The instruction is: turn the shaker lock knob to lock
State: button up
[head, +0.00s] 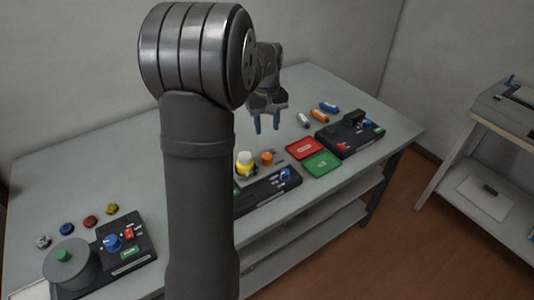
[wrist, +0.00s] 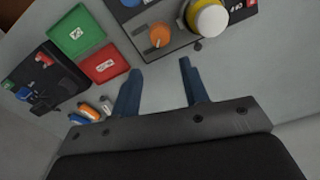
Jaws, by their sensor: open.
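My gripper (head: 266,128) hangs above the table's back half in the head view, open and empty, with its two blue fingers apart. In the wrist view the fingers (wrist: 157,64) point toward the middle station. That station holds an orange knob (head: 266,158) beside a yellow cylinder with a white top (head: 245,163). In the wrist view the orange knob (wrist: 159,34) lies just beyond the fingertips, apart from them. The station's black panel (head: 262,192) carries a blue knob (head: 285,174). I cannot read which knob is the shaker lock. My arm hides part of this station.
A red tray (head: 305,148) and a green tray (head: 322,163) lie right of the middle station. A black device (head: 345,138) and several small cartridges (head: 320,115) are farther right. A left station (head: 125,240) has a grey drum (head: 70,268). The back left table is clear.

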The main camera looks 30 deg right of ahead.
aim_at(267, 156)
notch_tip(267, 156, down, 12)
jog(key=shift+f, duration=0.1)
dwell(0.4)
jog(key=c, duration=0.7)
